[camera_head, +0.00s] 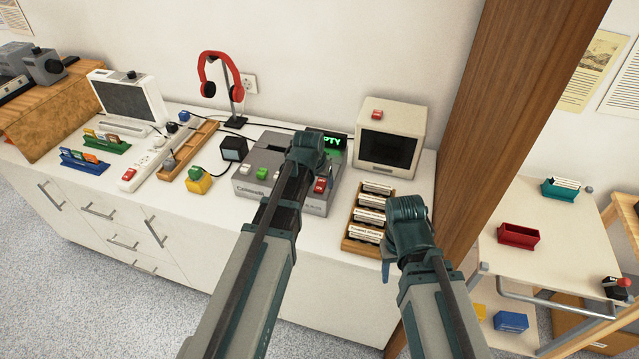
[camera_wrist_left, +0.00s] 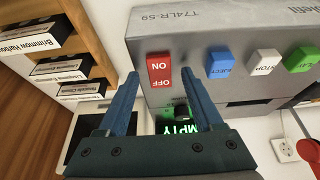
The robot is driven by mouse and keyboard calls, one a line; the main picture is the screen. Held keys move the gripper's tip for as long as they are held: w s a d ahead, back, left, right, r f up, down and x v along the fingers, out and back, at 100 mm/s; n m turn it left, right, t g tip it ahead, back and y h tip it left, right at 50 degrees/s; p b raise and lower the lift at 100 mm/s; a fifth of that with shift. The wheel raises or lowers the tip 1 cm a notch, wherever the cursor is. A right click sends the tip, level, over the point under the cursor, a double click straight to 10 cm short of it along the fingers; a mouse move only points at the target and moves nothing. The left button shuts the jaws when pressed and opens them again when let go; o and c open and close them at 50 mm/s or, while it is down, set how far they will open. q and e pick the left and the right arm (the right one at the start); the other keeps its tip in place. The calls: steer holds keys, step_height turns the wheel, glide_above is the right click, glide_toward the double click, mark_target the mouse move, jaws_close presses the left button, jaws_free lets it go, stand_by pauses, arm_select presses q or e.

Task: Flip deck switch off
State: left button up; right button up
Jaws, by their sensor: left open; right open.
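The grey deck (camera_head: 262,160) stands on the white cabinet. Its red ON/OFF switch (camera_head: 320,186) is at the right end of its front, and shows large in the left wrist view (camera_wrist_left: 160,72). I cannot tell which end of the switch is pressed. My left gripper (camera_wrist_left: 161,78) is open and empty, its fingertips on either side of the switch in that view; contact is not clear. In the head view its wrist (camera_head: 306,152) hides part of the deck. My right gripper (camera_head: 387,268) is open, low at the cabinet's front edge, apart from the deck.
Blue EJECT (camera_wrist_left: 220,65), white STOP (camera_wrist_left: 263,62) and green PLAY (camera_wrist_left: 302,60) buttons sit beside the switch. A green-lit display (camera_head: 333,143) stands behind. A wooden tape rack (camera_head: 350,244) and a small monitor (camera_head: 388,150) are right of the deck. A wooden post (camera_head: 520,100) rises further right.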

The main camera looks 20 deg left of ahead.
arm_select(q)
jaws_close()
steer(key=shift+w+r+g+p, duration=0.25)
steer(key=shift+w+g+p, duration=0.25)
steer(key=shift+g+p, duration=0.25)
steer(key=shift+w+f+g, duration=0.1)
steer(key=shift+w+g, duration=0.1)
steer(key=shift+g, duration=0.55)
steer(key=shift+s+g, duration=0.1)
steer(key=shift+g, duration=0.3)
steer(key=shift+s, duration=0.1)
jaws_free()
